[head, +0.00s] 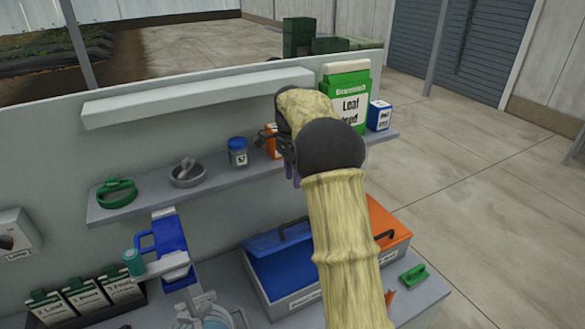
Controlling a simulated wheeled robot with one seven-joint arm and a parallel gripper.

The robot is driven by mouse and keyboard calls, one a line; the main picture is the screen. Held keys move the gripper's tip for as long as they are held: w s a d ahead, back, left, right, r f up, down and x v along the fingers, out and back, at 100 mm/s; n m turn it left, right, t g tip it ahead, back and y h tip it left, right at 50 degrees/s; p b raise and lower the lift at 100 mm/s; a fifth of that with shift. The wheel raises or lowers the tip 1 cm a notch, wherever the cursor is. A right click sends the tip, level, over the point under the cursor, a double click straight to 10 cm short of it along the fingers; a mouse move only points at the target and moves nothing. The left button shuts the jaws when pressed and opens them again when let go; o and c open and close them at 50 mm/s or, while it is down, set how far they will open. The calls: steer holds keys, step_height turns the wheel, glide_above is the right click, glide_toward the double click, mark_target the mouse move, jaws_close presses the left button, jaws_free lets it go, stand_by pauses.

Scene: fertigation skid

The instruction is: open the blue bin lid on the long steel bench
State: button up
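The blue bin lid (268,243) is at the left of a grey two-part bin (292,303) on the steel bench. It appears raised and tilted back, with its dark handle (296,230) at the far upper edge and a darker blue area below it. My gripper (272,141) is up at shelf height, above and behind the bin, apart from the lid. It is partly hidden by my arm, and its fingers are too unclear to tell open from shut.
An orange lid (389,222) with a dark handle lies right of my arm, beside a green handled item (414,274). A blue jug-like item (171,238) stands left of the bin.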

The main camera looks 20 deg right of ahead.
steer(key=shift+w+r, duration=0.15)
steer(key=shift+r, duration=1.55)
steer(key=c, duration=0.5)
steer(key=shift+s+a+f, duration=0.1)
steer(key=shift+s+f, duration=0.1)
jaws_close()
steer(key=s+a+f+n+t, duration=0.1)
steer(key=s+f+n, duration=0.3)
steer(key=s, duration=0.5)
steer(key=s+a+f+n+t+b, duration=0.1)
steer(key=s+a+f+n, duration=0.3)
steer(key=s, duration=0.5)
steer(key=s+a+f+n+t, duration=0.1)
steer(key=s+a+f+n, duration=0.1)
steer(key=s+f+n, duration=0.3)
steer(key=s+n, duration=0.3)
steer(key=s, duration=0.1)
steer(key=shift+s+a+b, duration=0.35)
steer(key=shift+b, duration=0.05)
